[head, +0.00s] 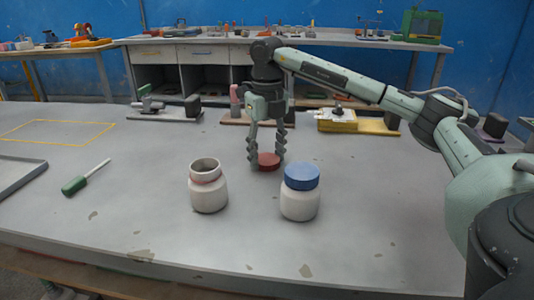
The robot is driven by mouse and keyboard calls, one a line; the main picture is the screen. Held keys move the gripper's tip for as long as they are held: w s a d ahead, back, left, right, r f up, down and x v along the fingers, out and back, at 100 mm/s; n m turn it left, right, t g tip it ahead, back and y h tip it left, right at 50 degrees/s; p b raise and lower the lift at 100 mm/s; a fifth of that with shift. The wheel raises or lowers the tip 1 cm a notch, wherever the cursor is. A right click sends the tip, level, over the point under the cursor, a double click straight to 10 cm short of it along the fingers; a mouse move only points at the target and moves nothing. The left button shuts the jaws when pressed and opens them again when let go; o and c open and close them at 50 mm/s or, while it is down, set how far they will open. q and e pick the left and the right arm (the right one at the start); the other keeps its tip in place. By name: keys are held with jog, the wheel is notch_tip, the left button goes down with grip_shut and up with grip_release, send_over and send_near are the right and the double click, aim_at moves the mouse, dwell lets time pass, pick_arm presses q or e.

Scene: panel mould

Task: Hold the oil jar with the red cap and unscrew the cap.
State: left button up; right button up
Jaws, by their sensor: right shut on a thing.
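The white jar (208,192) stands upright and open on the table, left of centre, with a bare reddish neck and no cap on it. The red cap (268,160) is between the fingertips of my right gripper (266,156), behind and to the right of the open jar and apart from it. My right gripper points down and is shut on the red cap, low over the table; whether the cap touches the table is unclear. A second white jar (299,204) with a blue cap (301,176) stands upright to the right. My left gripper is not in view.
A green-handled tool (76,185) lies on the left of the grey table (150,245). A tray edge (18,185) is at far left, beside a yellow outlined area (60,132). Fixtures and a yellow block (338,124) line the back. The front is clear.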

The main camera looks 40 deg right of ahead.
aim_at(266, 159)
jog(key=o, duration=1.3)
jog(key=shift+c, duration=0.2)
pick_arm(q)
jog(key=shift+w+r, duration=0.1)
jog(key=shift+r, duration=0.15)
pick_arm(e)
notch_tip(266, 159, up, 8)
jog(key=shift+f+p, duration=0.25)
jog(key=shift+p, duration=0.25)
pick_arm(q)
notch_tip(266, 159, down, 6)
jog(key=p, duration=0.2)
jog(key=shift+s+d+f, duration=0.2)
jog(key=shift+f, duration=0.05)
pick_arm(e)
notch_tip(266, 159, up, 5)
jog(key=shift+f, duration=0.15)
